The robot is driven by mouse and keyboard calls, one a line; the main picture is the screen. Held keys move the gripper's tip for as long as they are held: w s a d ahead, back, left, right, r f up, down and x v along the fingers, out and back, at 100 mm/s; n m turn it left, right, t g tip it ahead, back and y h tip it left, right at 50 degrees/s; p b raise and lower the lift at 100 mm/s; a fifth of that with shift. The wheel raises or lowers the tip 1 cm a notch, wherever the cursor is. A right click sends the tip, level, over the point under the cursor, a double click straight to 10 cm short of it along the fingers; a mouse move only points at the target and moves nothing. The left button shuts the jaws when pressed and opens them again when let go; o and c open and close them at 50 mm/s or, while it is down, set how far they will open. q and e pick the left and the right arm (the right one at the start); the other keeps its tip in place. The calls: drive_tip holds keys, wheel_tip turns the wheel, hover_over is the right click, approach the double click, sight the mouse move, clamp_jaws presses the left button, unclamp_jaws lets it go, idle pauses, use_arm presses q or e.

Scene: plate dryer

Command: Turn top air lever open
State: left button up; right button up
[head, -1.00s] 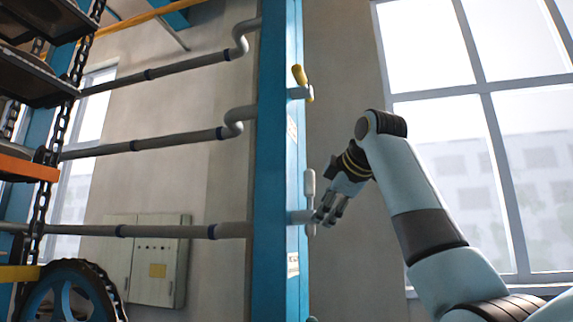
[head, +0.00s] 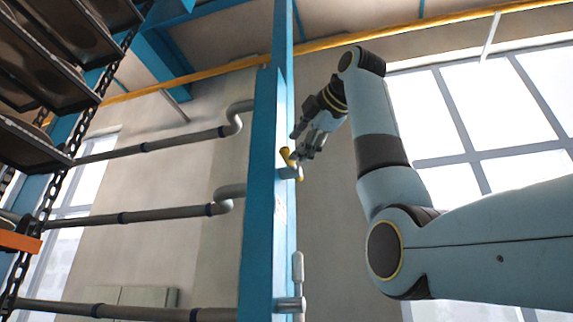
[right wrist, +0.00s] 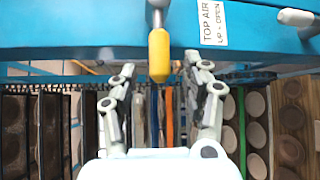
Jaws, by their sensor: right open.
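The top air lever has a yellow handle (head: 286,155) on a short grey stub, high on the blue post (head: 263,170). In the right wrist view the yellow handle (right wrist: 159,56) lies between my right gripper's two fingers, with a visible gap on each side. A white label (right wrist: 214,23) beside it reads "TOP AIR, UP - OPEN". My right gripper (head: 303,144) is open, just right of the yellow handle in the head view; it also shows in the right wrist view (right wrist: 160,66). My left gripper is not in view.
A second lever with a pale grey handle (head: 298,266) sits lower on the post. Grey pipes (head: 150,215) run left from the post. Racks with a chain (head: 60,190) stand at the left. Windows (head: 490,130) are at the right.

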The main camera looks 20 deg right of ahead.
sight(288, 162)
drive_tip(key=p+x, duration=0.2)
drive_tip(key=x, duration=0.2)
drive_tip(key=shift+w+r, duration=0.1)
drive_tip(key=shift+w, duration=0.15)
drive_tip(key=shift+x, duration=0.8)
drive_tip(key=shift+s, duration=0.1)
clamp_jaws()
